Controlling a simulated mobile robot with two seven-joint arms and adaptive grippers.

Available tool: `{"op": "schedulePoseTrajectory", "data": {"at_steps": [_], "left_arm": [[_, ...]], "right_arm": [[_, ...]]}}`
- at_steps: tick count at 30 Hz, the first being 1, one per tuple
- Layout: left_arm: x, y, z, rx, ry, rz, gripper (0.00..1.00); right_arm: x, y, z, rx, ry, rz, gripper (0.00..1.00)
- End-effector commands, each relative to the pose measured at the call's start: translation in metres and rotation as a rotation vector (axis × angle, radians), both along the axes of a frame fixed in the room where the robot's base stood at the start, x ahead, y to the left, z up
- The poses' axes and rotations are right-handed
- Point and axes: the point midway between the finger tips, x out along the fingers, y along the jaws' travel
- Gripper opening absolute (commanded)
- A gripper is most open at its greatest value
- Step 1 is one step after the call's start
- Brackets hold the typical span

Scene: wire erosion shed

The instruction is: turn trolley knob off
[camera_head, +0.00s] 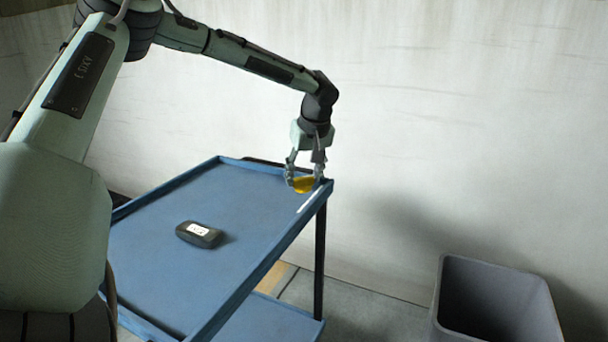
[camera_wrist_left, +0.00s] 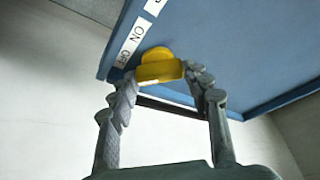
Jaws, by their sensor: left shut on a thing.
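The yellow trolley knob (camera_head: 304,184) sits at the far right corner of the blue trolley's top (camera_head: 190,285). In the left wrist view the knob (camera_wrist_left: 158,68) has a raised bar with a pale line along it, beside a white label strip (camera_wrist_left: 132,42) with lettering that seems to read ON and OFF. My left gripper (camera_head: 305,172) reaches down from above with its fingers on both sides of the knob; in the left wrist view the fingers (camera_wrist_left: 162,88) close on the bar. My right gripper is not in view.
A dark object with a white label (camera_head: 199,235) lies on the trolley top. A grey bin (camera_head: 497,300) stands on the floor at the right. A pale wall (camera_head: 450,120) is behind the trolley. The rest of the trolley top is clear.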

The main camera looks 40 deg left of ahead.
Motion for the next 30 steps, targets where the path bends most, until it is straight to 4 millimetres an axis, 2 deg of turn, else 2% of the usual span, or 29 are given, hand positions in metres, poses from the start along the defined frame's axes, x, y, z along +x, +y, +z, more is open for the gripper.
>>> {"op": "schedulePoseTrajectory", "data": {"at_steps": [1, 2, 6, 15, 19, 23, 30], "left_arm": [[0.0, 0.0, 0.0, -0.002, 0.0, 0.003, 0.19], [0.0, 0.0, 0.0, -0.002, 0.0, 0.003, 0.5], [0.0, 0.0, 0.0, -0.001, 0.0, 0.002, 0.68], [0.0, 0.0, 0.001, -0.001, -0.001, 0.001, 0.69], [-0.001, -0.003, 0.009, -0.001, -0.003, 0.0, 0.69], [-0.004, -0.011, 0.03, 0.0, -0.005, -0.002, 0.69], [-0.013, -0.029, 0.078, -0.001, -0.004, -0.002, 0.69]], "right_arm": [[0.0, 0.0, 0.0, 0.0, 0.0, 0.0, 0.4], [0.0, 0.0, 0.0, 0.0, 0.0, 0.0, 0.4], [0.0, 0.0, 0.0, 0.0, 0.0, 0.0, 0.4], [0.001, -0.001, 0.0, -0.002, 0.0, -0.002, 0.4], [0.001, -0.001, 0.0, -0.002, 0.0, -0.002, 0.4], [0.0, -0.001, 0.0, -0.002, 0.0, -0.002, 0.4], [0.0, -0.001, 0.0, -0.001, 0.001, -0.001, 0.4]]}}
